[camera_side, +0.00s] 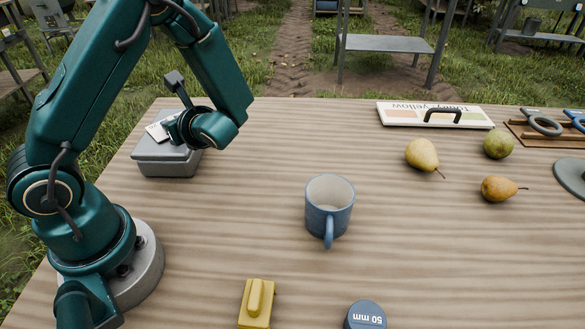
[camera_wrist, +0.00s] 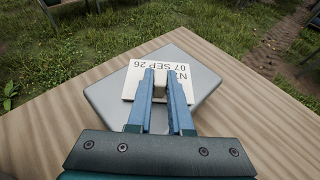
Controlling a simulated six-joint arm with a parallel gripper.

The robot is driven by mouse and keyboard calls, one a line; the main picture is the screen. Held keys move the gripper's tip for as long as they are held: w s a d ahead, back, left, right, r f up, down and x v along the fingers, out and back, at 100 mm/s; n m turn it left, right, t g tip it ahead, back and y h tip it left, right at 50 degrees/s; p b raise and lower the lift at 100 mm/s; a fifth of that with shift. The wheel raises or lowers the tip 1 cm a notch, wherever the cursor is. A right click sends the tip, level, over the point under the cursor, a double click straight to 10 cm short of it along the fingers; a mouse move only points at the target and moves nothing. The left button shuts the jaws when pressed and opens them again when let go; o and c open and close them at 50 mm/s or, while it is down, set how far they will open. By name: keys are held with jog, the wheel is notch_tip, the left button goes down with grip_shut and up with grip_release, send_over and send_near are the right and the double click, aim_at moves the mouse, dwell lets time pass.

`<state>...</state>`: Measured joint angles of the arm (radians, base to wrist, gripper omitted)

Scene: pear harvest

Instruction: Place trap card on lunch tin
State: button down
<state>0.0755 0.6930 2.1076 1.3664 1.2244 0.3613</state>
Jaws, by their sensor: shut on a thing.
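The lunch tin (camera_side: 165,160) is a grey lidded box at the back left of the table in the side view. Its lid also shows in the wrist view (camera_wrist: 105,97). The trap card (camera_side: 156,131) is a small pale card with printed text, and it also shows in the wrist view (camera_wrist: 135,76), reading "07 SEP 26". The fingers hide part of the card.
A blue mug (camera_side: 328,208) stands mid-table. A yellow block-like object (camera_side: 257,303) and a "50 mm" cap (camera_side: 365,316) are at the front. Pears (camera_side: 422,155), a colour board (camera_side: 434,115) and a tool rack (camera_side: 545,133) are at the right. The table between tin and mug is clear.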

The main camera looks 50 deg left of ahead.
jog(key=shift+f, duration=0.15)
jog(key=c, duration=0.8)
grip_release()
jog(key=shift+c, duration=0.2)
jog(key=s+d+r+n+t+h, duration=0.1)
jog(key=d+r+n+t+h, duration=0.1)
jog(key=d+n, duration=0.4)
jog(key=s+d+r+n+t+h, duration=0.1)
jog(key=s+d+r+n+h, duration=0.1)
jog(key=d+r+n+h, duration=0.2)
jog(key=s+d+r+n+t+h, duration=0.2)
jog(key=d+n+h, duration=0.5)
jog(key=d, duration=0.4)
jog(key=shift+s+d+r+n+t, duration=0.25)
jog(key=shift+r+n, duration=0.25)
jog(key=shift+r, duration=0.25)
